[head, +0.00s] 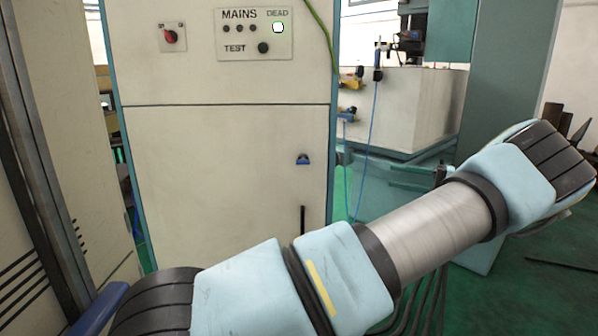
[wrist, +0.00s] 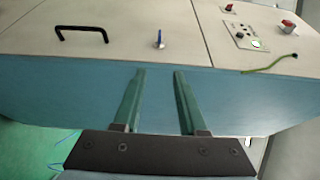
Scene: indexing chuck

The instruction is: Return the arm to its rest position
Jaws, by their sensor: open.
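My gripper (wrist: 159,75) shows in the wrist view with its two green fingers apart and nothing between them. The fingers point toward a cabinet (wrist: 185,30) with a teal side, and I cannot tell the gap to it. In the head view my arm stretches from the lower left to the right edge. My gripper does not show clearly in the head view. The cream cabinet (head: 220,150) stands behind my arm. Its panel (head: 254,34) reads MAINS, DEAD and TEST, and the lamp (head: 277,28) under DEAD is lit whitish green.
A red rotary switch (head: 171,37) sits left of the panel. A blue latch (head: 303,159) is on the cabinet door, and a black handle (wrist: 81,34) shows in the wrist view. A green cable (head: 322,35) hangs at the cabinet's right edge. A machine (head: 408,105) stands behind.

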